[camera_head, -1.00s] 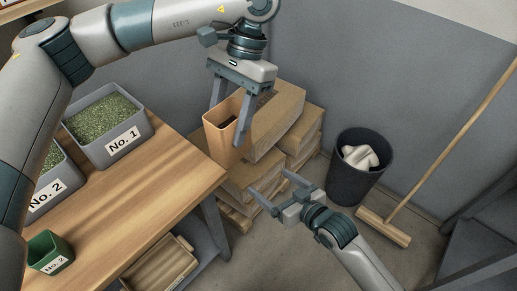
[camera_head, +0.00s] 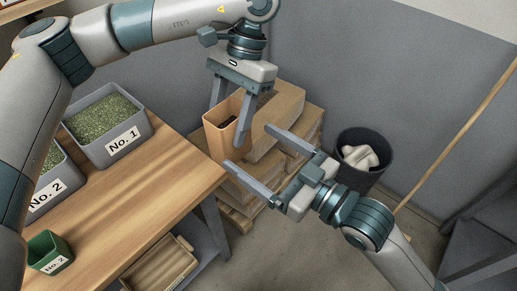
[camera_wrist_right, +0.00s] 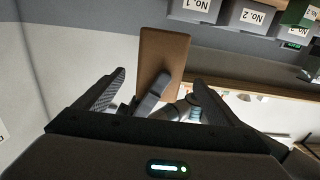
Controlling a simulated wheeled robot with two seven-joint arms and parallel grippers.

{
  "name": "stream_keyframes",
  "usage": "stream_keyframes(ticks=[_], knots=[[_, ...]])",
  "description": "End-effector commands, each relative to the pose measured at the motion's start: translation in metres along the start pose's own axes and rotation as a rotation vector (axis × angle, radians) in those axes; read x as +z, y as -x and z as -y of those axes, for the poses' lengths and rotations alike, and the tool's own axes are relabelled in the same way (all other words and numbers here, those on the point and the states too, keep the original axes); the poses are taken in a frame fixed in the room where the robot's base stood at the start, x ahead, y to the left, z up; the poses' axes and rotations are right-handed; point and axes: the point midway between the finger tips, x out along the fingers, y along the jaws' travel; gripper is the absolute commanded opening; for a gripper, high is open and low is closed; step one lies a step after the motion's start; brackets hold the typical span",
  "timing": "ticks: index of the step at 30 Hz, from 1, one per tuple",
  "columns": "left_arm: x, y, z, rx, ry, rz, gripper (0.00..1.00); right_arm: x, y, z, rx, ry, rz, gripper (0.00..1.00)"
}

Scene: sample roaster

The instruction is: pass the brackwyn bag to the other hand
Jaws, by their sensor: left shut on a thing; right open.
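The brackwyn bag appears to be the open-topped tan bag (camera_head: 222,138) hanging in my left gripper (camera_head: 229,124), in front of the stacked cardboard. No name is readable on it. My left gripper comes down from above and is shut on the bag's upper part. My right gripper (camera_head: 250,157) is open and empty, with its fingers pointing up-left toward the bag, below and right of it. In the right wrist view the tan bag (camera_wrist_right: 165,58) shows between and beyond the open fingers, with a left gripper finger across its lower part.
Grey bins of green beans, No. 1 (camera_head: 124,142) and No. 2 (camera_head: 45,200), and a green cup (camera_head: 50,254) stand on the wooden table (camera_head: 150,205). Stacked cardboard (camera_head: 285,112) lies behind the bag. A black waste bin (camera_head: 348,180) and a broom (camera_head: 440,150) are at right.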

Motion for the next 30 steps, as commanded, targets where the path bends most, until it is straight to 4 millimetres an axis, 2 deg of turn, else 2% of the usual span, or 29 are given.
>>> stream_keyframes(ticks=[8, 14, 30], knots=[[0.000, 0.000, 0.000, 0.000, 0.000, 0.000, 0.22, 0.000, -0.004, 0.000, 0.001, -0.001, -0.001, 0.88], [0.000, 0.000, 0.000, 0.000, 0.000, 0.000, 0.22, 0.000, -0.020, -0.001, 0.002, -0.002, 0.000, 0.88], [0.000, 0.000, 0.000, 0.000, 0.000, 0.000, 0.22, 0.000, -0.100, 0.000, 0.001, -0.002, 0.000, 0.88]])
